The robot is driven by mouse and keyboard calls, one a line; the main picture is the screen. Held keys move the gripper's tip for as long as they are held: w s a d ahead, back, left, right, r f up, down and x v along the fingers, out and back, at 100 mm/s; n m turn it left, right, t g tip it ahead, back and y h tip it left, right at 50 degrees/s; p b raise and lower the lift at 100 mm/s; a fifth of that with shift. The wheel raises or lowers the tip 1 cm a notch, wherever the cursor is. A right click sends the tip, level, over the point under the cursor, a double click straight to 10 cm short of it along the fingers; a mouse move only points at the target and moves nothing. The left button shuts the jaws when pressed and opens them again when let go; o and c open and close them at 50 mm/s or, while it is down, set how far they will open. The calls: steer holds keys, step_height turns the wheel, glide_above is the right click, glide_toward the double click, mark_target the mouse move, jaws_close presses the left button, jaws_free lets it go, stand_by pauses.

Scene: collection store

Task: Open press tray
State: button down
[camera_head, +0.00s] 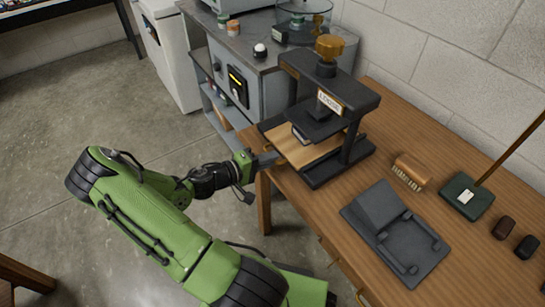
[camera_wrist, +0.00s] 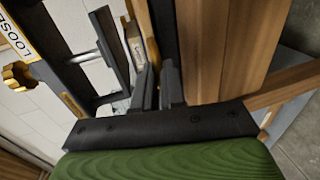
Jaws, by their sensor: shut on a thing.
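The press (camera_head: 327,95) is a dark frame with an orange knob on top, standing at the left end of the wooden table. Its tray (camera_head: 311,152), a tan board with a dark rim, lies low in the frame and juts out at the left side. My gripper (camera_head: 272,158) is at the tray's left front edge and shut on it. In the wrist view the fingers (camera_wrist: 161,88) meet the tray's edge; the exact grip is partly hidden. The press frame (camera_wrist: 100,50), with an orange knob and a "LOOSE" label, shows at left there.
On the wooden table (camera_head: 440,135) right of the press are a brush (camera_head: 409,172), a dark grey stand (camera_head: 395,233) and a green block (camera_head: 466,197). A grey cabinet (camera_head: 270,65) stands close behind the press. Open floor (camera_head: 50,150) lies to the left.

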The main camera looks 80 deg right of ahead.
steer(key=f+v, duration=0.1)
steer(key=v, duration=0.7)
steer(key=f+p+v, duration=0.1)
steer(key=f+v, duration=0.1)
steer(key=v, duration=0.7)
steer(key=shift+w+a+f, duration=0.25)
steer(key=shift+w+a, duration=0.1)
steer(key=shift+w, duration=0.05)
steer(key=c, duration=1.2)
jaws_free()
steer(key=p+v, duration=0.4)
steer(key=v, duration=1.1)
steer(key=shift+w+a+r, duration=0.1)
steer(key=shift+w+a, duration=0.1)
steer(key=shift+w, duration=0.1)
